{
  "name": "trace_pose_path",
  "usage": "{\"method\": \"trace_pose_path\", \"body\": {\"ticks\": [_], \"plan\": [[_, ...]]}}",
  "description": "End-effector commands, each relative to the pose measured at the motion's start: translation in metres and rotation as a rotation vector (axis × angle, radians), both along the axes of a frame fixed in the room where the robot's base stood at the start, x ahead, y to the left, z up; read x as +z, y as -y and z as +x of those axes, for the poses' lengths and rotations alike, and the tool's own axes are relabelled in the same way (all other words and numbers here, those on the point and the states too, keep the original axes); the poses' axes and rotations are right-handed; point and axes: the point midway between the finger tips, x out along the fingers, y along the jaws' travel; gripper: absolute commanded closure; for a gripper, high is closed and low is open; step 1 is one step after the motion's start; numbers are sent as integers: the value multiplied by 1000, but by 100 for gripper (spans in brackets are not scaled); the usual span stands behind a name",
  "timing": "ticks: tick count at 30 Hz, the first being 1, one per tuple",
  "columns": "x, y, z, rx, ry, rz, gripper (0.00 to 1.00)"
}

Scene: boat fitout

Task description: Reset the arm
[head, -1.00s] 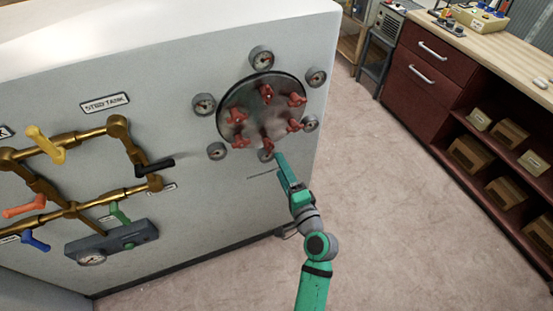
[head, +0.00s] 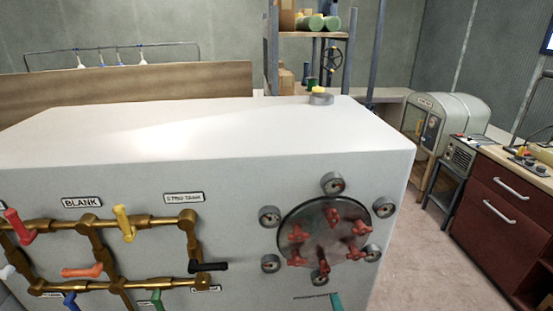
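The round metal plate (head: 322,222) with several red handles is on the front of the white cabinet (head: 240,250). Several gauges (head: 333,183) ring the plate. My arm tip is in front of the cabinet face, beneath the plate; whether it touches cannot be told.
Brass pipes (head: 60,226) with coloured valve levers run along the cabinet's left front. A dark red drawer unit (head: 505,215) stands at right, with clear floor (head: 425,255) between.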

Motion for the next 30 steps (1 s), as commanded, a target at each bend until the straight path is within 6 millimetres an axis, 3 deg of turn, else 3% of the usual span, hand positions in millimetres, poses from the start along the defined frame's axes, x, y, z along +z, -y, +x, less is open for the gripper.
{"method": "trace_pose_path", "body": {"ticks": [9, 15, 22, 30], "plan": [[-77, -52, -73, -62, -173, -298, 34], [-101, -83, -132, -63, -250, -545, 34], [-102, -117, -200, -22, -288, -842, 34], [-74, -158, -273, 72, -254, -1189, 34]]}}
